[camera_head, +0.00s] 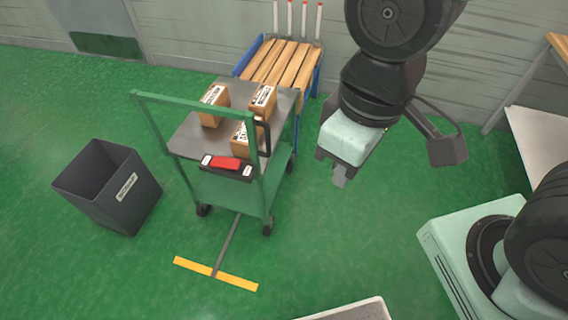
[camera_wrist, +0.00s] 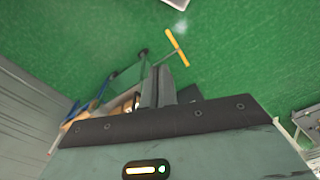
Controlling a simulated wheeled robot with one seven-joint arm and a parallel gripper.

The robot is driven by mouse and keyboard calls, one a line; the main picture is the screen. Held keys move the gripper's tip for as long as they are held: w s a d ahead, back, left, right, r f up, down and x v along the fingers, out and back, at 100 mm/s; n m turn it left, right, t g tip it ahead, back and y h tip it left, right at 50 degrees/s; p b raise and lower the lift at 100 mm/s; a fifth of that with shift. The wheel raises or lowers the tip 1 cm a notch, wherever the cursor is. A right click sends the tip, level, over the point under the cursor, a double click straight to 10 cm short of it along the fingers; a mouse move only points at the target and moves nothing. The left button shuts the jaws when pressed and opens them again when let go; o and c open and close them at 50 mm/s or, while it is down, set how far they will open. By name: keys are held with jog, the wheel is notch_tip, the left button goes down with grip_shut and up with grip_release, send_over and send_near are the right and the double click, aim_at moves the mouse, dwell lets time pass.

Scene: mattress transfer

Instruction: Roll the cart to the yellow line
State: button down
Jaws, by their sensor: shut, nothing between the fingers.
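The green cart (camera_head: 238,190) stands on the green floor in the middle of the head view, with several cardboard boxes (camera_head: 262,100) on its grey top. A green push handle rises on its near side, with a black grip (camera_head: 263,138) and a red piece (camera_head: 225,163) near it. The yellow line (camera_head: 236,281) lies on the floor in front of the cart, joined to it by a grey strip. The line also shows in the wrist view (camera_wrist: 177,47). My gripper (camera_head: 339,178) is to the right of the cart, apart from it, shut and empty.
A dark bin (camera_head: 110,187) stands left of the cart. A blue-framed pallet trolley with wooden slats (camera_head: 283,62) is behind it, near the wall. A light table (camera_head: 545,150) is at the right. The floor around the yellow line is clear.

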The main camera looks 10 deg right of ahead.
jog(key=c, duration=1.6)
grip_release()
jog(key=shift+w+f, duration=0.1)
jog(key=shift+f, duration=0.15)
jog(key=shift+o, duration=1)
jog(key=w+d+f+t+y+b, duration=0.1)
jog(key=w+f+t+b, duration=0.3)
jog(key=w+f+b, duration=0.8)
notch_tip(320, 180, down, 2)
jog(key=w+y, duration=0.1)
jog(key=w, duration=0.2)
jog(key=shift+d+f+t, duration=0.25)
jog(key=shift+d+t, duration=0.15)
jog(key=w+d+f+n+t+y+b, duration=0.1)
jog(key=w+f+t+y+b, duration=0.2)
jog(key=w+f+b, duration=0.45)
jog(key=n+t+y+b, duration=0.1)
jog(key=t+y+b, duration=0.5)
jog(key=b, duration=1.1)
send_over(268, 152)
jog(key=f, duration=0.2)
jog(key=f+g+y, duration=0.1)
jog(key=f, duration=0.2)
jog(key=w+f+g+y, duration=0.1)
jog(key=f, duration=0.2)
jog(key=shift+d+f, duration=0.15)
grip_shut()
